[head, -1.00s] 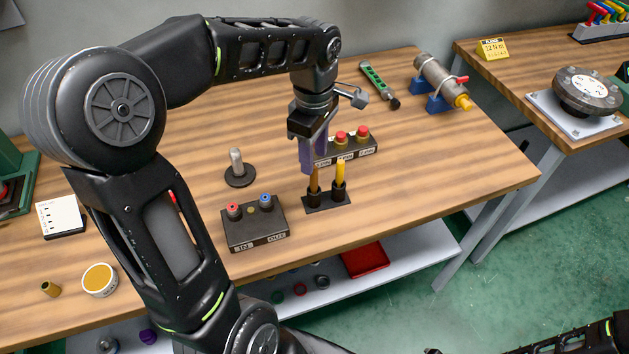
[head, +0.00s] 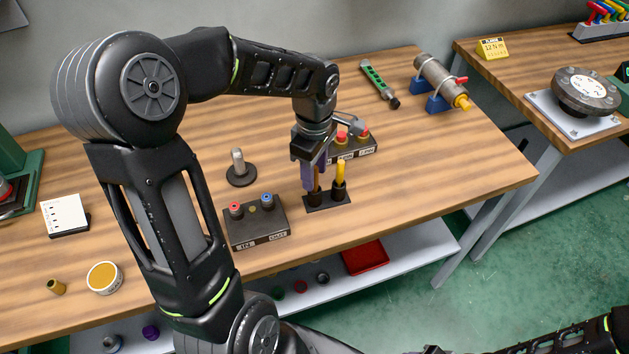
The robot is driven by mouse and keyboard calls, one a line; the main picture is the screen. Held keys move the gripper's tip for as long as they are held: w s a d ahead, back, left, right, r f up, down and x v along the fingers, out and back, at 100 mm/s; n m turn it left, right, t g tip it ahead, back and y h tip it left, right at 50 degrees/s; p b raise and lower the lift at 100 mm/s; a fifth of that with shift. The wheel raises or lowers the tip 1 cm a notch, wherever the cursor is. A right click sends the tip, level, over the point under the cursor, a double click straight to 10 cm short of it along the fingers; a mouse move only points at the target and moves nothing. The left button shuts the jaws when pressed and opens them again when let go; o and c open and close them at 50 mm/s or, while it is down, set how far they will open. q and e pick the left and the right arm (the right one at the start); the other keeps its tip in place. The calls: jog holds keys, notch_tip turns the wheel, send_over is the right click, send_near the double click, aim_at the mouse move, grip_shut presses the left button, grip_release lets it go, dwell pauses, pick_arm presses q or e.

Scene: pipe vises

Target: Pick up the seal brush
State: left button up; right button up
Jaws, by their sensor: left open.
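Two brush-like tools with upright handles stand in a small black two-cup holder (head: 328,202) on the bench. The right one has a yellow handle (head: 340,172) that stands free. The left one, with a darker amber handle (head: 317,180), is mostly hidden by my left gripper. I cannot tell by a label which is the seal brush. My left gripper (head: 311,186) is open, pointing down, with its purple fingers at the left handle just above its cup. Whether they touch it is unclear. At the bottom right edge, part of my right arm shows, its gripper (head: 434,350) cut off and unclear.
A box with red and blue buttons (head: 255,224) stands front left of the holder, and a round-based grey post (head: 239,166) behind it. A box with red knobs (head: 352,146) stands close behind my left gripper. A green tool (head: 378,82) and clamped pipe (head: 440,80) lie farther back.

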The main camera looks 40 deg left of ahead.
dwell(0.4)
pick_arm(q)
grip_shut()
dwell(0.4)
